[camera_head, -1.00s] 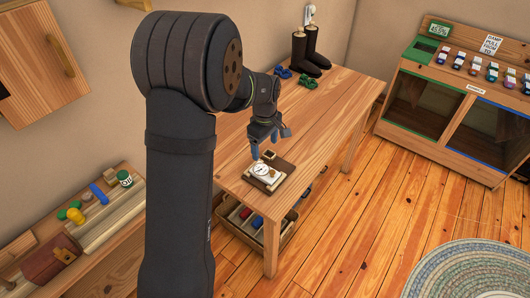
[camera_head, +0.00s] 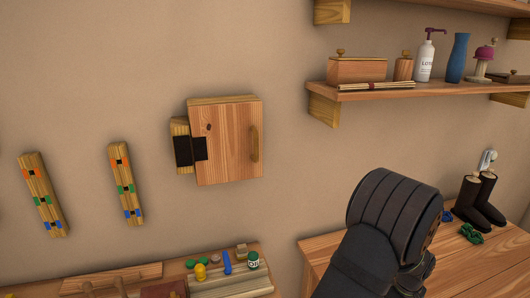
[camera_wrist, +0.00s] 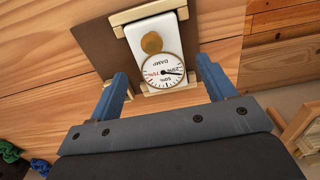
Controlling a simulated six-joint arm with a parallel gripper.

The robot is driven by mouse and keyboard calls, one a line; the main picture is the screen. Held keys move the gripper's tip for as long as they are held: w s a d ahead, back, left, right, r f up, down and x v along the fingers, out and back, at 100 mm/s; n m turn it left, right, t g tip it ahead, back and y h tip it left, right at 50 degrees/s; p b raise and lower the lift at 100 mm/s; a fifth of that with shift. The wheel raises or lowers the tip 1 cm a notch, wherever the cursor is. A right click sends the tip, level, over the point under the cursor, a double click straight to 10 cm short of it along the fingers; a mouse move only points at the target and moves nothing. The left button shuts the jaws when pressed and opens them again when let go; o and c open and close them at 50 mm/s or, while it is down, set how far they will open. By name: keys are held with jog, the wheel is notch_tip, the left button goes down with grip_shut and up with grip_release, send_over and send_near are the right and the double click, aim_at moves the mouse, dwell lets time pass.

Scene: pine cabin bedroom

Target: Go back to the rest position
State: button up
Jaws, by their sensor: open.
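My gripper (camera_wrist: 160,95) is in the wrist view with its two blue fingers spread apart and nothing between them. Ahead of the fingertips is a white gauge (camera_wrist: 163,71) with a round dial marked DAMP and percent figures. It lies in a pale wooden holder (camera_wrist: 137,12) on a dark brown board (camera_wrist: 95,45), on the wooden table. A round tan knob or disc (camera_wrist: 151,42) sits on the gauge above the dial. In the head view only my dark arm shows; my gripper and the gauge are out of that frame.
The table (camera_head: 325,246) holds black boots (camera_head: 483,195) and green items (camera_head: 471,234) at the back right. A wall cabinet (camera_head: 225,140) hangs left of centre. A shelf (camera_head: 420,92) with bottles and boxes is above my arm. A low bench (camera_head: 230,284) with small items is at bottom left.

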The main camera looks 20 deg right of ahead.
notch_tip(320, 180, down, 3)
jog(key=shift+r, duration=1.95)
jog(key=shift+f, duration=0.15)
